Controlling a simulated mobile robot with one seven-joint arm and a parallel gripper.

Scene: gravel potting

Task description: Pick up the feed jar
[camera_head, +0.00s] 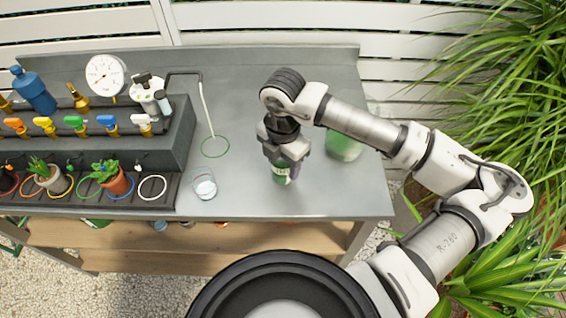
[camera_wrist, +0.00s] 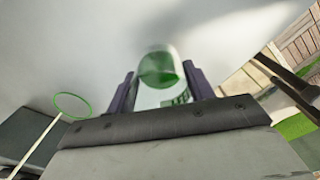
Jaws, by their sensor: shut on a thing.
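My gripper (camera_head: 285,155) points down over the right half of the grey bench and is shut on the feed jar (camera_head: 281,173), a small jar with a green label. Only its lower part shows below the fingers in the head view. In the wrist view the jar, pale with green (camera_wrist: 158,68), sits between the two dark fingers of my gripper (camera_wrist: 160,80). The head view does not clearly show whether its base touches the bench.
A pale green container (camera_head: 345,146) stands behind my arm on the bench (camera_head: 330,205). Potted plants (camera_head: 112,180), colored valves (camera_head: 78,124) and a dial (camera_head: 105,75) fill the left side.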

